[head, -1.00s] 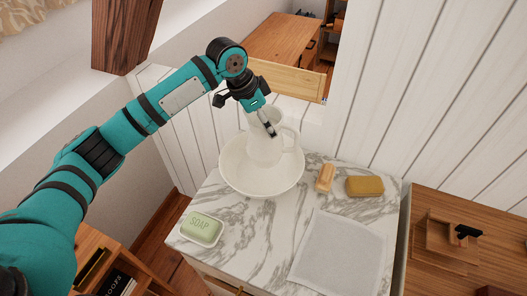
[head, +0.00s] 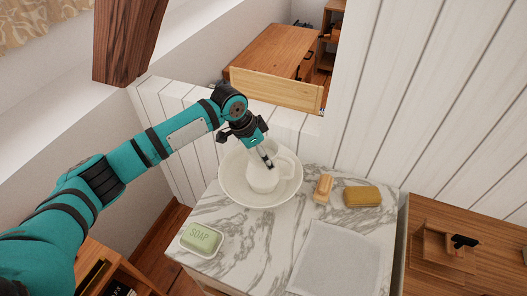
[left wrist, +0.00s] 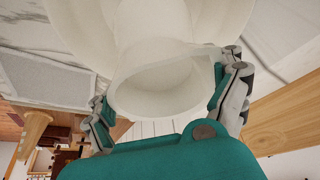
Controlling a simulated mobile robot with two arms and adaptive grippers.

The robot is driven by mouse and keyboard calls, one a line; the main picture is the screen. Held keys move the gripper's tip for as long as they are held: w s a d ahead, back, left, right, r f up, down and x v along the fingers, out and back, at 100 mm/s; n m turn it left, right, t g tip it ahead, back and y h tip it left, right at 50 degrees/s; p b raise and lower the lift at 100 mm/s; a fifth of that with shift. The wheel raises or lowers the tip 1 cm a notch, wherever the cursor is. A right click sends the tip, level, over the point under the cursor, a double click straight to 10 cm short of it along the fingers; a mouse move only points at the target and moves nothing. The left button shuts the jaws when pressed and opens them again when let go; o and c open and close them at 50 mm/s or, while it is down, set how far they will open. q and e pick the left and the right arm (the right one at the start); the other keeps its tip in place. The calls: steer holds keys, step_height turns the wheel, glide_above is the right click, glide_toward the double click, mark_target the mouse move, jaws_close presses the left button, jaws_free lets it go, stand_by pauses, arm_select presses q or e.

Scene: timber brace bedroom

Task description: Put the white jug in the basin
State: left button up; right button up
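The white jug (head: 262,181) is roughly upright inside the white basin (head: 228,186), its handle toward the right. Whether its base touches the basin floor is hidden. My left gripper (head: 265,157) reaches down over the jug from the upper left. The basin's pale inside (left wrist: 225,18) shows behind the jug there. My right gripper is not in view.
The basin stands on a marble-topped stand (head: 250,228). A green soap in a dish (head: 202,238), a wooden brush (head: 323,188), a tan sponge (head: 362,196) and a grey cloth (head: 338,258) lie around it. A white panelled wall (head: 425,100) rises behind.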

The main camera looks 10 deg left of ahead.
arm_select(q)
steer(key=shift+o, duration=0.8)
steer(key=b+v, duration=0.1)
steer(key=v, duration=1.1)
steer(key=shift+b, duration=0.3)
steer(key=shift+r, duration=0.15)
